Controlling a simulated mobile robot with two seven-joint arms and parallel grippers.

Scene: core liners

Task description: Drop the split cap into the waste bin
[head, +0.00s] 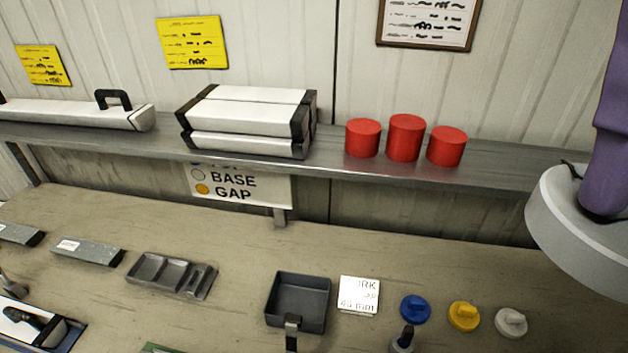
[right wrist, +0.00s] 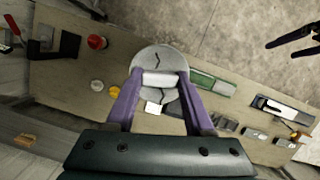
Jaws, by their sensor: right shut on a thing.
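The split cap (head: 575,235) is a large grey-white disc with a pale rim, at the right edge of the head view. In the right wrist view the split cap (right wrist: 143,60) shows a dark jagged crack. My right gripper (right wrist: 160,88) has its purple fingers shut on the cap, around a pale raised part. It holds the cap above the bench. A dark two-pronged shape at the upper right of the right wrist view looks like my left gripper (right wrist: 293,42), prongs apart and empty. I cannot clearly identify the waste bin; a dark shape (right wrist: 88,8) is cut off at the top edge.
The bench (head: 235,240) holds a dark square tray (head: 300,297), a white card (head: 359,295), and blue (head: 415,308), yellow (head: 463,315) and white (head: 511,321) small caps. The shelf (head: 335,163) behind carries white boxes and red cylinders (head: 405,138). Bare floor (right wrist: 215,30) lies beyond the bench edge.

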